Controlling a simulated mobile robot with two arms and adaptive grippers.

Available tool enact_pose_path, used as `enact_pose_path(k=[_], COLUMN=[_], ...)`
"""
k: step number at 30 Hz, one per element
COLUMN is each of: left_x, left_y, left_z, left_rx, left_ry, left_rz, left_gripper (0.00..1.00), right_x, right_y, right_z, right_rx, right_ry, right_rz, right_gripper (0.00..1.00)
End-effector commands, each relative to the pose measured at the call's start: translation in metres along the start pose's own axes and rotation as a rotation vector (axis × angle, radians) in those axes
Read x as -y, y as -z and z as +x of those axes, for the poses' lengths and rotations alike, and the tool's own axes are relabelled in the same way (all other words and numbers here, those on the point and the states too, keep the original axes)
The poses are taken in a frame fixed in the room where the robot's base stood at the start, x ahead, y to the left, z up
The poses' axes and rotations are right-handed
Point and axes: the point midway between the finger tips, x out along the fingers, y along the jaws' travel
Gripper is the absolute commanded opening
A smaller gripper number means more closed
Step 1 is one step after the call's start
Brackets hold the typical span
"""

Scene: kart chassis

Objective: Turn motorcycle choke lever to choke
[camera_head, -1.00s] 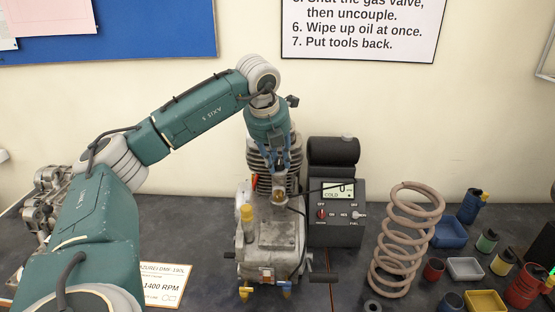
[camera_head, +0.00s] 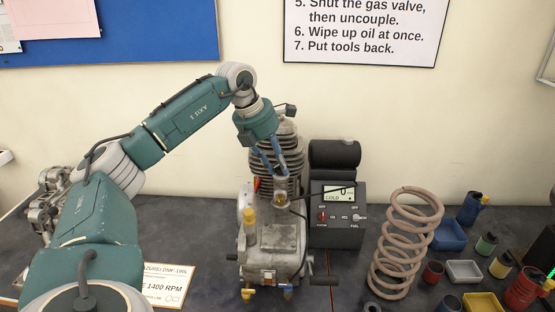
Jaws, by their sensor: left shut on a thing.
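The motorcycle engine (camera_head: 272,238) stands upright on the dark bench, with a finned cylinder (camera_head: 287,134) at its top. My left gripper (camera_head: 278,176) reaches down from the upper left in front of the fins. Its two blue fingers are tilted and shut on a small part just above the brass-coloured carburettor (camera_head: 280,198). This part appears to be the choke lever, mostly hidden by the fingertips. A small red part (camera_head: 257,184) shows just left of the fingers. My right gripper is not in view.
A dark control box (camera_head: 338,222) with a display reading COLD stands right of the engine. A large coil spring (camera_head: 408,240) stands further right, near small trays and coloured containers (camera_head: 487,242). A placard (camera_head: 160,284) lies at the front left.

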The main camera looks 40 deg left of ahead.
Motion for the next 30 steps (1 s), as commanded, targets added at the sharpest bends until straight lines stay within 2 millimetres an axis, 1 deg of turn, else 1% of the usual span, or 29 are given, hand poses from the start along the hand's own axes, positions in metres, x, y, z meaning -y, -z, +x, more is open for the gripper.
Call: enact_pose_path(k=[1, 3, 12, 21, 30], left_x=[0.000, -0.001, -0.001, -0.002, -0.002], left_y=[-0.006, -0.006, -0.007, -0.007, -0.007], left_z=[-0.006, -0.007, -0.005, -0.004, -0.003], left_rx=[0.010, 0.008, -0.001, -0.006, -0.006], left_ry=[0.018, 0.039, 0.112, 0.145, 0.150], left_rz=[0.036, 0.090, 0.272, 0.356, 0.369], left_gripper=[0.00, 0.00, 0.00, 0.00, 0.00], right_x=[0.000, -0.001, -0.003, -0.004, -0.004], right_y=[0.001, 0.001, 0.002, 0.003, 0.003], right_z=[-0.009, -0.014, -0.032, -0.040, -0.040], right_rx=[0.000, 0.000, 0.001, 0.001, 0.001], right_ry=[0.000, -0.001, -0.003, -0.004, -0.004], right_rz=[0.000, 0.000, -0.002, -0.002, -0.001], right_gripper=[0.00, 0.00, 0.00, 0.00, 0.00])
